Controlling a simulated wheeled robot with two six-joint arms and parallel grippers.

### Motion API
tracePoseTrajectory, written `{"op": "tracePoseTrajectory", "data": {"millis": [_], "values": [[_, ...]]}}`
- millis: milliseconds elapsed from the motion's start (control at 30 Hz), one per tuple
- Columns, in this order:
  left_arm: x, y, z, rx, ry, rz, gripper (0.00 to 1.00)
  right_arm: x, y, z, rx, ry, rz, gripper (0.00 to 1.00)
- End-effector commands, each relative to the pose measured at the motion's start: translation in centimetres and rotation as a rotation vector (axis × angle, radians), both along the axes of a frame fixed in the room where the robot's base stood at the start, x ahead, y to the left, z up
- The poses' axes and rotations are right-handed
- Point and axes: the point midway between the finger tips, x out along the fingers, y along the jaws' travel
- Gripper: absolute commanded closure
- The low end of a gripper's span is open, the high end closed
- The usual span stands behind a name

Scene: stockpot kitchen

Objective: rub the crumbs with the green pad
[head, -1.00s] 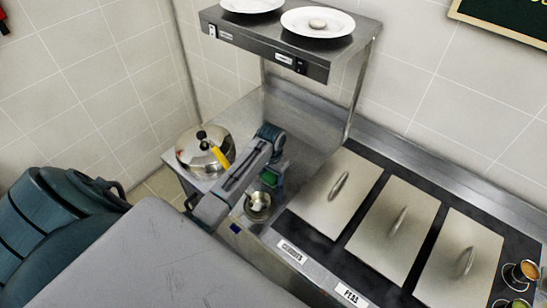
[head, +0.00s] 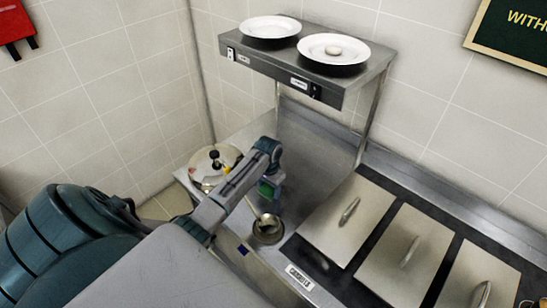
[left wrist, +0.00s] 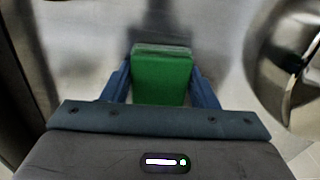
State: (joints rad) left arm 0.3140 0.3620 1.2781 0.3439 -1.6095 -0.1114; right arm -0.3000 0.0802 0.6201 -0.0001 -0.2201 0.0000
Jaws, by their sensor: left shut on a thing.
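My left gripper (head: 268,190) is shut on the green pad (left wrist: 162,76) and points down over the steel counter (head: 312,150). The pad sits between the two blue fingers in the left wrist view; in the head view only a bit of its green (head: 266,188) shows below the wrist. I cannot tell whether the pad touches the counter. I cannot make out any crumbs in either view. My right gripper is not in view.
A small metal bowl (head: 267,232) with a handle-like stick is in front. A shelf with plates (head: 333,48) hangs above. Lidded wells (head: 345,215) lie right.

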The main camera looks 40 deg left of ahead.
Motion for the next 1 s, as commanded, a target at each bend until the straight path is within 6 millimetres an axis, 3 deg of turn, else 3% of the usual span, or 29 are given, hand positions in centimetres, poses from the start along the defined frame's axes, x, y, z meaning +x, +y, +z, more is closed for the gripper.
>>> {"op": "tracePoseTrajectory", "data": {"millis": [1000], "values": [[0.4,6.0,0.1,0.002,0.002,0.002,0.65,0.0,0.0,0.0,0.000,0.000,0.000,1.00]]}}
